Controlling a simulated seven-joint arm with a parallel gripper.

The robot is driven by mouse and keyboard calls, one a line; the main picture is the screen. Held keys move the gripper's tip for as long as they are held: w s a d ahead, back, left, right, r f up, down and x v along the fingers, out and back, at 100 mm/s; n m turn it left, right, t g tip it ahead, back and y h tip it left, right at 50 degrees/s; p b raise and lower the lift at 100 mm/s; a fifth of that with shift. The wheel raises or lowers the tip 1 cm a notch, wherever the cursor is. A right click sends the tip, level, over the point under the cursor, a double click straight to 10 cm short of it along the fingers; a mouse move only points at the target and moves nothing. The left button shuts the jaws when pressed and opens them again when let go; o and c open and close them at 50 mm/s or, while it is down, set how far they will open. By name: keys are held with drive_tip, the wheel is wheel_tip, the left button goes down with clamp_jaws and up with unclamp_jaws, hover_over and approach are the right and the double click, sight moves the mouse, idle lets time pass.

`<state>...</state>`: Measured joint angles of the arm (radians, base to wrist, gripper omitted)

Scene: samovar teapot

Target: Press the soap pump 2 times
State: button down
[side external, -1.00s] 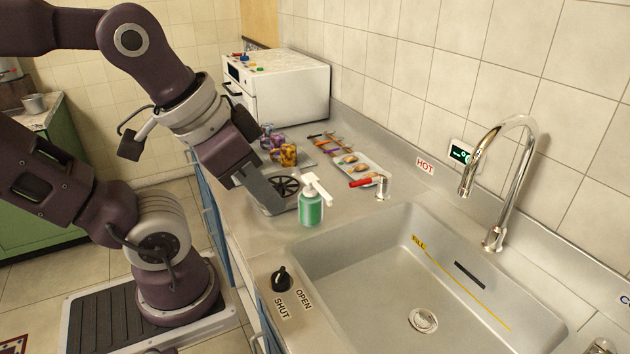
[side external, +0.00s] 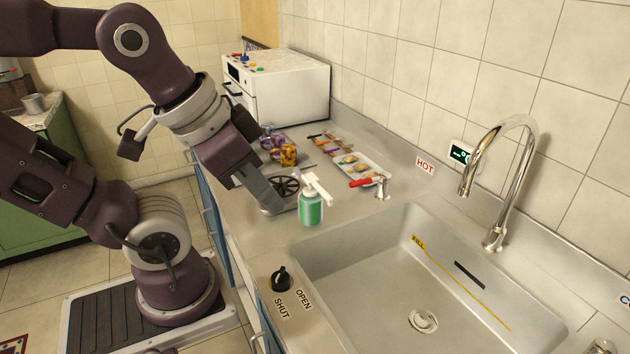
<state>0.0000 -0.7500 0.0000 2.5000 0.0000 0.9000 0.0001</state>
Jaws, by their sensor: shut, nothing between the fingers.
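The soap pump is a green bottle (side external: 311,208) with a white pump head (side external: 316,186), standing upright on the counter left of the sink. Its white spout points to the right. My gripper (side external: 272,208) is shut and empty, pointing down just left of the bottle, with its tip low near the counter. A small gap seems to show between my gripper and the bottle, and the pump head is clear of it in this view.
The sink (side external: 400,285) with a tall chrome faucet (side external: 508,180) is at the right. A red-handled tap (side external: 368,181) stands behind the bottle. Patterned cups (side external: 288,155), a tray (side external: 357,166) and a white oven (side external: 285,90) are farther back. A black knob (side external: 281,279) sits in front.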

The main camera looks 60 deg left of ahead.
idle(0.7)
drive_tip(key=w+a+r+m+t+y, duration=0.2)
drive_tip(key=w+a+m+y, duration=0.15)
drive_tip(key=w+a, duration=0.45)
drive_tip(key=m+t+h, duration=0.1)
drive_tip(key=m+h, duration=0.1)
drive_tip(key=m, duration=1.9)
hover_over(307, 178)
wheel_tip(307, 178, down, 6)
drive_tip(key=shift+f, duration=0.1)
drive_tip(key=shift+y, duration=0.25)
drive_tip(key=shift+f, duration=4.35)
drive_tip(key=shift+f, duration=0.1)
